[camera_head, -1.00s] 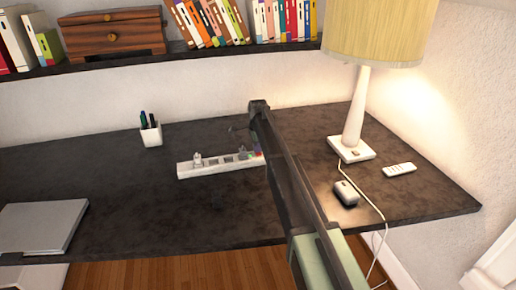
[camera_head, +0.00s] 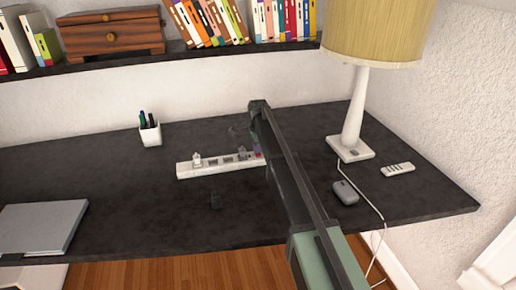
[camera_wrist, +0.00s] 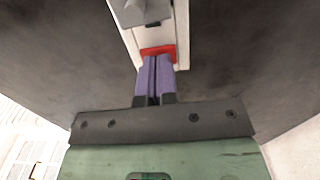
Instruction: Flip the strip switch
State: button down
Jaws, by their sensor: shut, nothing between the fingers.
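The white power strip (camera_head: 208,169) lies on the dark desk, partly hidden at its right end by my arm in the head view. In the wrist view, the strip (camera_wrist: 182,42) runs up from the middle, with its red switch (camera_wrist: 160,50) at the near end. My gripper (camera_wrist: 157,60) has its two purple fingers shut together, with nothing between them. Their tips are right at the red switch and overlap its lower edge. I cannot tell whether they touch it. A grey plug (camera_wrist: 143,12) sits in the strip beyond the switch.
A lamp (camera_head: 353,115), unlit, stands at the right, with a mouse (camera_head: 345,192) and a remote (camera_head: 398,169) near it. A pen cup (camera_head: 150,133) stands behind the strip, and a laptop (camera_head: 42,227) lies at the left. The desk's middle left is clear.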

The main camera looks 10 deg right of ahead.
notch_tip(320, 180, up, 14)
jog(key=p, duration=1.3)
jog(key=shift+f, duration=0.15)
